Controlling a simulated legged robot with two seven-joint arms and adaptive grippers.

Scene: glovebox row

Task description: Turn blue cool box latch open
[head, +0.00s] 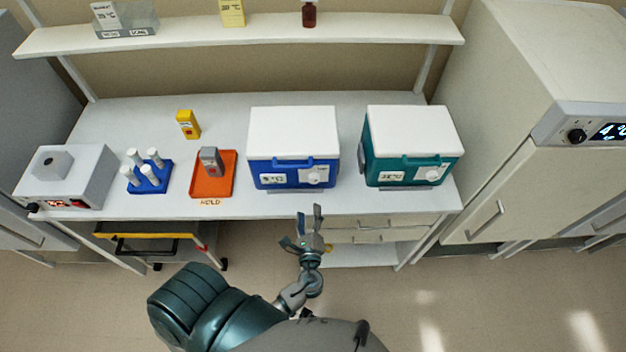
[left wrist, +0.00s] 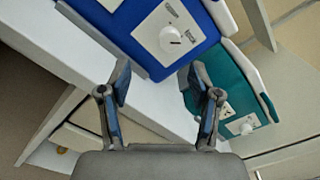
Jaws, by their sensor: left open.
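The blue cool box (head: 290,177) with a white lid stands on the bench, right of centre. Its latch (head: 315,175) is a round white knob on a white plate at the right of its front face. In the left wrist view the latch (left wrist: 171,37) shows above the gap between my fingers, with a small pointer on the knob. My left gripper (head: 303,215) is open and empty, in front of the bench edge and below the latch in the picture. Its two fingers (left wrist: 158,85) stand wide apart and do not touch the box. My right gripper is not in view.
A teal cool box (head: 412,147) stands to the right of the blue one. An orange tray (head: 226,187) with a grey device, a blue tube rack (head: 148,178) and a white instrument (head: 68,176) are to the left. A white fridge (head: 545,120) bounds the right side.

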